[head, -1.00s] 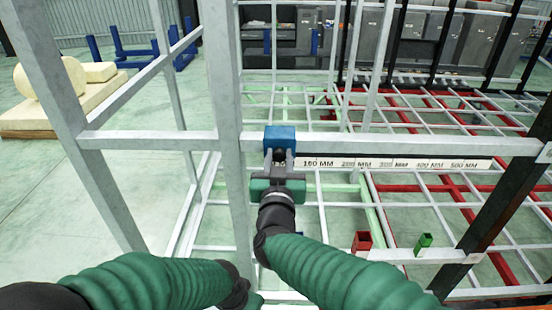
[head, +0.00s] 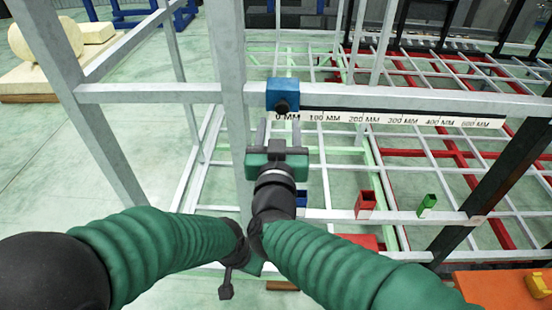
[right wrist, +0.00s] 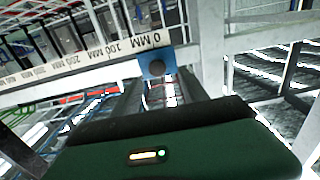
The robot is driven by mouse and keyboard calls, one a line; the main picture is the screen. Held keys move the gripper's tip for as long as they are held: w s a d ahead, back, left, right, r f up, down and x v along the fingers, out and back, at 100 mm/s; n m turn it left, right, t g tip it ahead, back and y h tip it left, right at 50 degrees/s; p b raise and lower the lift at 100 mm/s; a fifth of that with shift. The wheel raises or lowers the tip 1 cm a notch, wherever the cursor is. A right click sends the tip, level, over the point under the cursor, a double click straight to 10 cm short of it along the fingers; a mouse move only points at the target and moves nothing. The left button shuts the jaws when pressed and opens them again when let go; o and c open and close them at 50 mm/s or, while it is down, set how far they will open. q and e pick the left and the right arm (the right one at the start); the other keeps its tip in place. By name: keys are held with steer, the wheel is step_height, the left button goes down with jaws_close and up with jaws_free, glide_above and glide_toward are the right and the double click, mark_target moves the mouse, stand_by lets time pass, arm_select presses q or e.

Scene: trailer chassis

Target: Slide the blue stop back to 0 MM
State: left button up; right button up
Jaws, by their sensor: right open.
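The blue stop (head: 282,92) sits on the grey rail at the left end of the white scale strip (head: 400,120), directly above the 0 MM mark. A dark round knob faces me on its front. In the right wrist view the stop (right wrist: 156,62) shows beyond the fingers, beside the 0 MM label. My right gripper (head: 278,130) is open and empty, just below and in front of the stop, apparently apart from it. Its fingers (right wrist: 160,88) also show in the right wrist view. My left gripper (head: 228,282) hangs low, partly hidden; its jaws are unclear.
A grey upright post (head: 229,100) stands just left of the stop. A red square tube (head: 365,204) and a green one (head: 427,205) stand on the lower rail. A dark diagonal post (head: 495,190) crosses at right. An orange surface (head: 500,288) lies at lower right.

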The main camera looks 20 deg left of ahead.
steer(key=b+v, duration=0.1)
steer(key=v, duration=0.8)
steer(key=shift+s+b, duration=0.4)
steer(key=shift+s, duration=0.05)
steer(key=shift+a, duration=0.1)
steer(key=w+d+f+g+h+b, duration=0.1)
steer(key=w+d+f+g+b, duration=0.15)
steer(key=d+f, duration=0.7)
steer(key=w+d+f+g+h+b, duration=0.1)
steer(key=w+d+f+g+b, duration=0.25)
steer(key=f, duration=1.05)
steer(key=s+d+f+m+g+h, duration=0.1)
steer(key=s+d+f+g, duration=0.2)
steer(key=d, duration=0.4)
steer(key=s+d+f+m+g+h, duration=0.1)
steer(key=s+d+f+g, duration=0.1)
steer(key=s+d+f, duration=0.4)
steer(key=s+d+f+m+g+h, duration=0.1)
steer(key=s+d+f+g, duration=0.2)
steer(key=s+d+f, duration=0.2)
steer(key=d+f, duration=0.2)
steer(key=d, duration=0.2)
steer(key=shift+f+m+g+h+b, duration=0.3)
steer(key=shift+b, duration=0.05)
